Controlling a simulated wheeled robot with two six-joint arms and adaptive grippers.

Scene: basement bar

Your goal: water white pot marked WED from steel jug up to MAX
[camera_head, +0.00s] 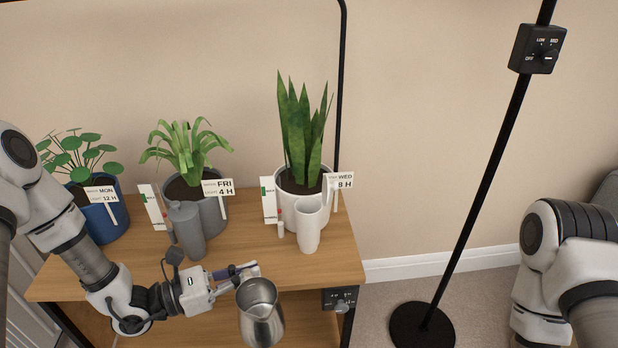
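The white pot (286,205) marked WED, with a tall snake plant (305,125), stands at the right end of the wooden table. Its WED 8 H card (343,180) stands at its right; a white strip gauge with a green top (268,200) is at its left. A MAX mark is too small to read. The steel jug (262,318) is upright near the table's front edge, its top open; its contents cannot be made out. My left gripper (246,274) is at the jug's left side, seemingly closed on its handle, which is mostly hidden. My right gripper is out of view.
A white cup (308,226) and a small white vial stand before the white pot. A grey bottle-like can (187,232) stands before the grey FRI pot (212,215). The blue MON pot (104,218) is left. A black lamp pole (480,180) stands right of the table.

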